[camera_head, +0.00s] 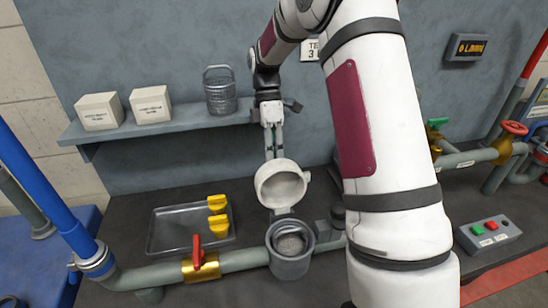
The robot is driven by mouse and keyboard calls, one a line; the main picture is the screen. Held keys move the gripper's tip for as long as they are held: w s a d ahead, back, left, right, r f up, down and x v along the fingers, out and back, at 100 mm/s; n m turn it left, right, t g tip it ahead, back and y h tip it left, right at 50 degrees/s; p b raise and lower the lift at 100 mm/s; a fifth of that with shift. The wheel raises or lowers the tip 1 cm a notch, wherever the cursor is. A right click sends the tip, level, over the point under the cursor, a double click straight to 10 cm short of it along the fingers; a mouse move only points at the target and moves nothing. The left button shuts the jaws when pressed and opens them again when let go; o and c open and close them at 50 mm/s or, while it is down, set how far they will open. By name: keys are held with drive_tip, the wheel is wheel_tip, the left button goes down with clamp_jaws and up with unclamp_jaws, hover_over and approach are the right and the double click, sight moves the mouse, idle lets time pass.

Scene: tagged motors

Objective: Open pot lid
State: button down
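The grey pot (290,262) is set in the pipe line on the counter, with its mouth open and grey, grainy-looking contents inside. Its round whitish lid (282,186) stands raised and tilted back behind the pot, its hollow inner side facing the camera. A small grey piece, apparently the hinge, lies between lid and pot. My gripper (273,155) hangs down just behind the lid's upper edge. Its fingers look close together, with a narrow gap between them. The fingertips are hidden or too small to show whether they touch the lid.
A grey tray (161,234) with yellow-handled parts (217,204) lies left of the pot. A red valve lever (197,252) stands on the pipe (247,260). A button box (488,234) sits right.

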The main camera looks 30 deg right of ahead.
drive_tip(key=c, duration=1.7)
unclamp_jaws()
drive_tip(key=shift+s+a+f+g, duration=0.15)
drive_tip(key=shift+s+f+g, duration=0.15)
drive_tip(key=shift+s+f, duration=0.2)
drive_tip(key=shift+r, duration=0.1)
drive_tip(key=shift+w+r, duration=0.1)
drive_tip(key=shift+w, duration=0.05)
